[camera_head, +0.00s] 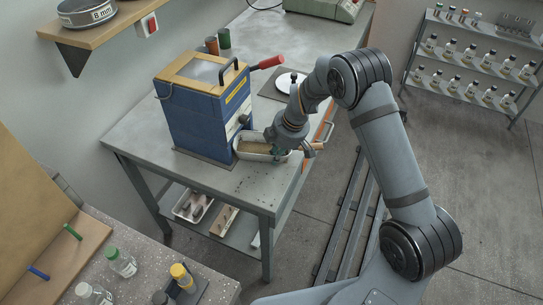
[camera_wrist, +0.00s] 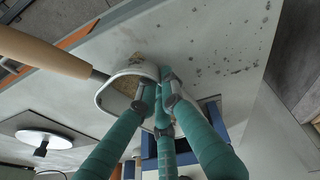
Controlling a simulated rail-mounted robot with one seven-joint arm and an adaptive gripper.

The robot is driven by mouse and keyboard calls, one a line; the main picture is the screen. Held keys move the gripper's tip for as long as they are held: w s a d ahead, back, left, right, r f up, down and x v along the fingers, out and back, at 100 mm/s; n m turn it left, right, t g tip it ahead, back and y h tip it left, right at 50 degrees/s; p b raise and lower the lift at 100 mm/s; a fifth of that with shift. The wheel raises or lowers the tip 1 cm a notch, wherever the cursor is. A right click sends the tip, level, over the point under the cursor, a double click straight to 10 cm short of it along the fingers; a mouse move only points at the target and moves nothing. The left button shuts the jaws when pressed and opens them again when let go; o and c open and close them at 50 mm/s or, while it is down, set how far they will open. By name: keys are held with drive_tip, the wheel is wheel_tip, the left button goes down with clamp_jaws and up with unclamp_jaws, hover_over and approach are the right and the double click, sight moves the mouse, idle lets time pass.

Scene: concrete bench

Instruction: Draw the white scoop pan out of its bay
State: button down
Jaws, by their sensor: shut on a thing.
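The white scoop pan (camera_head: 247,153) is at the lower right of the blue box (camera_head: 190,120), with brown material inside. It also shows in the wrist view (camera_wrist: 105,98), beside a wooden handle (camera_wrist: 42,52) whose metal neck meets the pan's edge. My gripper (camera_head: 276,151) is at the pan's right end. In the wrist view, my gripper's green fingers (camera_wrist: 164,95) are closed on the pan's edge. The fingers hide part of the pan, and I cannot tell how much of it is still inside the bay.
A white disc (camera_head: 288,80) on a dark mat lies behind my gripper. The grey bench (camera_head: 225,183) is bare in front of the box. Its orange front edge and a rail lie to the right.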

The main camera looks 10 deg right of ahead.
drive_tip(key=shift+s+d, duration=0.3)
drive_tip(key=shift+d, duration=0.05)
drive_tip(key=c, duration=1.8)
unclamp_jaws()
drive_tip(key=shift+c, duration=0.2)
drive_tip(key=v, duration=1.2)
drive_tip(key=shift+w, duration=0.1)
drive_tip(key=x, duration=1.2)
drive_tip(key=shift+r, duration=0.15)
